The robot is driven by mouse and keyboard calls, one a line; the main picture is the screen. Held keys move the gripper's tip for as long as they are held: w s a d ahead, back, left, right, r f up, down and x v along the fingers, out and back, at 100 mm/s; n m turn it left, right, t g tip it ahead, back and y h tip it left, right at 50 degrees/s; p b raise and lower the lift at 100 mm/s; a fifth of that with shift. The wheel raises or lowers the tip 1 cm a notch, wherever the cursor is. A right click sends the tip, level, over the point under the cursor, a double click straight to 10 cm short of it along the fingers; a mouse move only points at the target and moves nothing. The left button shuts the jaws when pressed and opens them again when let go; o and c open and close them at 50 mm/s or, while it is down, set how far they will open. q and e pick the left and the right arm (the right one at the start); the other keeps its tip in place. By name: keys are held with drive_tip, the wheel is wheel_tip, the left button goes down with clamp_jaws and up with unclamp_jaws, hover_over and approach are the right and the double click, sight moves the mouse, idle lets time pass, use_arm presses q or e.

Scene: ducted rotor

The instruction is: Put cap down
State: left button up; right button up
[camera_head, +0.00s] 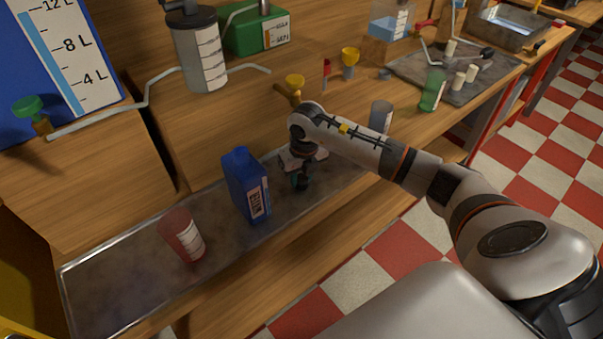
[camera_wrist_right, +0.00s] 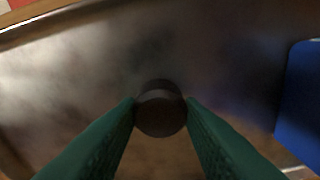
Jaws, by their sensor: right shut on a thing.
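The cap (camera_wrist_right: 160,110) is a small dark brown round piece between the two green fingertips of my right gripper (camera_wrist_right: 160,112) in the right wrist view. The gripper is shut on it, with the metal tray surface behind it. In the head view my right gripper (camera_head: 301,181) points down over the metal tray, just right of the blue bottle (camera_head: 247,186); the cap is too small to make out there. I cannot tell whether the cap touches the tray. The blue bottle also shows at the right edge of the right wrist view (camera_wrist_right: 303,100). My left gripper is not in view.
The metal tray (camera_head: 110,290) also holds a reddish translucent cup (camera_head: 182,236) at left. A grey cup (camera_head: 381,117) and a green cup (camera_head: 432,90) stand further right. Wooden boxes with a tank and piping stand behind. The tray between red cup and front edge is clear.

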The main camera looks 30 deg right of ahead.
sight(305, 184)
drive_tip(key=shift+f, duration=0.1)
drive_tip(key=o, duration=1)
drive_tip(key=shift+c, duration=0.2)
drive_tip(key=shift+r, duration=0.3)
wheel_tip(305, 184, up, 12)
drive_tip(key=s+b, duration=0.1)
drive_tip(key=shift+s+f, duration=0.2)
drive_tip(key=shift+s, duration=0.05)
drive_tip(key=shift+s+a+f, duration=0.1)
